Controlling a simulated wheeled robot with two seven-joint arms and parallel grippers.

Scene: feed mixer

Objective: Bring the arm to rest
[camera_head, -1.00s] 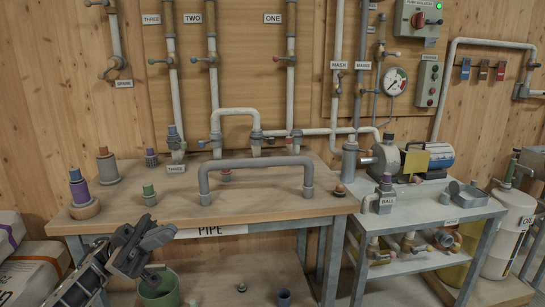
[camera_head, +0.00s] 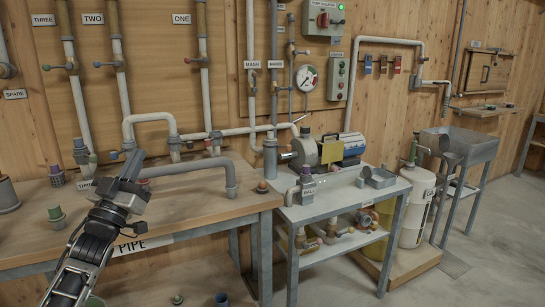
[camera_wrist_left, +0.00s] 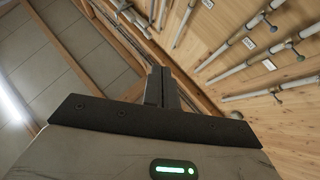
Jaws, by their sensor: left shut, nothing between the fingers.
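My left gripper (camera_head: 131,166) is raised in front of the wooden bench (camera_head: 190,215) in the head view, its fingers pointing up and shut with nothing between them. In the left wrist view its shut fingers (camera_wrist_left: 162,88) point up toward the wall and ceiling. The gripper covers part of the grey U-shaped pipe (camera_head: 200,167) on the bench; I cannot tell the gap between them. My right gripper is in neither view.
Wall pipes (camera_head: 205,85) rise behind the bench. Open floor (camera_head: 450,270) lies at the right front.

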